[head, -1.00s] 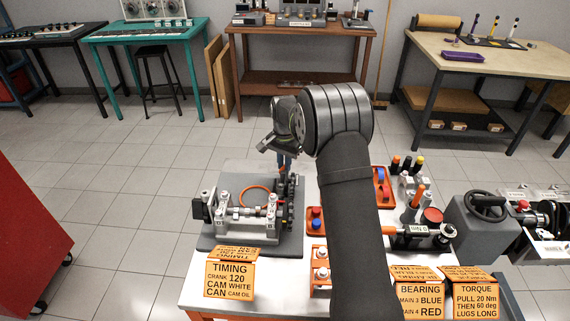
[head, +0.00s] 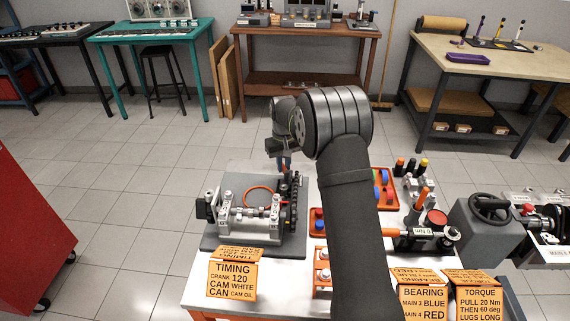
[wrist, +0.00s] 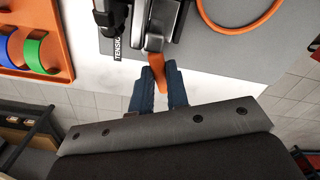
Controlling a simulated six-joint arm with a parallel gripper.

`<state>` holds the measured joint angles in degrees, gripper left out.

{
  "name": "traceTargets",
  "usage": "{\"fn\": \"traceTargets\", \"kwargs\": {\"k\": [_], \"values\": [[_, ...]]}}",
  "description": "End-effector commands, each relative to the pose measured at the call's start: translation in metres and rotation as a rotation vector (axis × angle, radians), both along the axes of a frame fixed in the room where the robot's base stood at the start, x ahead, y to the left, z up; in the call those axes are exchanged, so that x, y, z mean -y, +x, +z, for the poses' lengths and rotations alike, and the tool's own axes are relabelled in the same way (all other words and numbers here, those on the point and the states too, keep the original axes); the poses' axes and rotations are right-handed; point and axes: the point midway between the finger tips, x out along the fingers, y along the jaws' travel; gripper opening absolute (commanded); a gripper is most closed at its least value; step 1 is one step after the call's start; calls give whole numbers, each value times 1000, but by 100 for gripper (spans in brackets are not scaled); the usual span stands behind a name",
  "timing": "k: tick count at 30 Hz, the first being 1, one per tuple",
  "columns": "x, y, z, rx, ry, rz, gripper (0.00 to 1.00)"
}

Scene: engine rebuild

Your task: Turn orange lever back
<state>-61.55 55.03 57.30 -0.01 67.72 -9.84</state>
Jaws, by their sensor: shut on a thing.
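The orange lever (wrist: 159,76) shows in the wrist view beside a dark block with a label that reads in part "TENSIO" (wrist: 117,47). My gripper (wrist: 160,88), with its two dark blue fingers, is shut on the lever, one finger on each side. In the head view my gripper (head: 285,164) is at the back right of the engine fixture (head: 250,222), and the lever is mostly hidden there. The fixture stands on a grey base plate (head: 222,243). An orange ring (wrist: 240,18) lies on that plate.
An orange tray (wrist: 66,55) with blue and green pieces is close by. The head view shows bottles and a tool (head: 415,238) at the right of my arm. Orange cards stand along the front, such as the timing card (head: 232,280).

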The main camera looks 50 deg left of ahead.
Motion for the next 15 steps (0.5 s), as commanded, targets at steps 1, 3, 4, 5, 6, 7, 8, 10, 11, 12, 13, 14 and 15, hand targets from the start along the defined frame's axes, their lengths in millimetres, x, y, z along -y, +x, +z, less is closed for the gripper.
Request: {"fn": "traceTargets", "kwargs": {"k": [1,3,4,5,6,7,8,10,11,12,13,14,15], "values": [[-1,0,2,2,3,45,0],[-1,-2,2,2,3,111,0],[-1,-2,2,2,4,140,0],[-2,-2,2,2,4,168,0],[-2,-3,2,2,4,206,0],[-2,-3,2,2,4,235,0],[-2,-4,2,2,4,263,0],[-2,-5,2,2,4,330,0],[-2,-5,2,3,3,358,0],[-2,-6,2,3,3,396,0],[-2,-6,2,3,3,424,0],[-2,-7,2,3,3,453,0],[-2,-7,2,3,3,491,0]]}}
